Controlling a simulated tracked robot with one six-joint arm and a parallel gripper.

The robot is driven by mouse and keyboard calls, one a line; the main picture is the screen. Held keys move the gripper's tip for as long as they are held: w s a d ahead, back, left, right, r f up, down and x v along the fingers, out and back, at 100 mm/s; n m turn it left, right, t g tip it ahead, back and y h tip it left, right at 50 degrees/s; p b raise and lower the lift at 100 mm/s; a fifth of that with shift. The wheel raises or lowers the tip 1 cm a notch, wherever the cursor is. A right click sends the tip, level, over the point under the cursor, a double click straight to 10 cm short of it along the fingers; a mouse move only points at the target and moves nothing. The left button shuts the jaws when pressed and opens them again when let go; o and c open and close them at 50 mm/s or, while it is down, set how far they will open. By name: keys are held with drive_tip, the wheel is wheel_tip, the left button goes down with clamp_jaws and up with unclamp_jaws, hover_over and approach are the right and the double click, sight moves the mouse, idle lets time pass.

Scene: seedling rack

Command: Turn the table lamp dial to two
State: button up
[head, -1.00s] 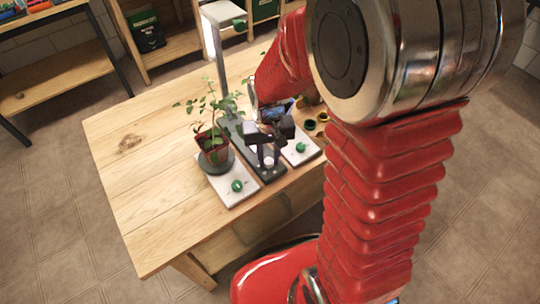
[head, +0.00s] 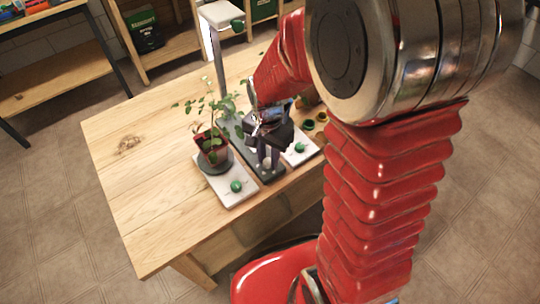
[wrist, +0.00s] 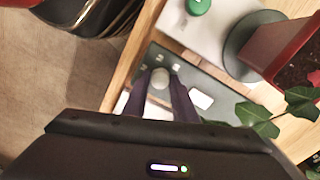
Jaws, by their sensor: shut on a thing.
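The table lamp has a dark flat base (head: 270,176), a grey post (head: 217,62) and a pale head (head: 221,14) at the top. Its base also shows in the wrist view (wrist: 216,86). The dial, a pale round knob (wrist: 160,77), stands near the end of the base with small light marks around it. My gripper (head: 267,160) points down over the base. In the wrist view its two dark fingers (wrist: 160,88) are closed on either side of the dial. Which mark the dial points to cannot be read.
A potted plant (head: 211,147) stands on a white scale-like plate with a green knob (head: 236,186), left of the lamp. Another white plate with a green knob (head: 300,148) is to the right. Small dark and yellow cups stand behind it. The wooden table's (head: 150,180) left side is clear.

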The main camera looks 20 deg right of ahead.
sight(267, 160)
drive_tip(key=shift+w+a+m, duration=0.1)
drive_tip(key=shift+a+m, duration=0.05)
drive_tip(key=shift+m, duration=1.15)
drive_tip(key=o, duration=0.8)
drive_tip(key=shift+c, duration=0.2)
drive_tip(key=shift+o, duration=1.4)
drive_tip(key=shift+r, duration=0.15)
wheel_tip(267, 160, up, 14)
drive_tip(key=shift+f, duration=0.25)
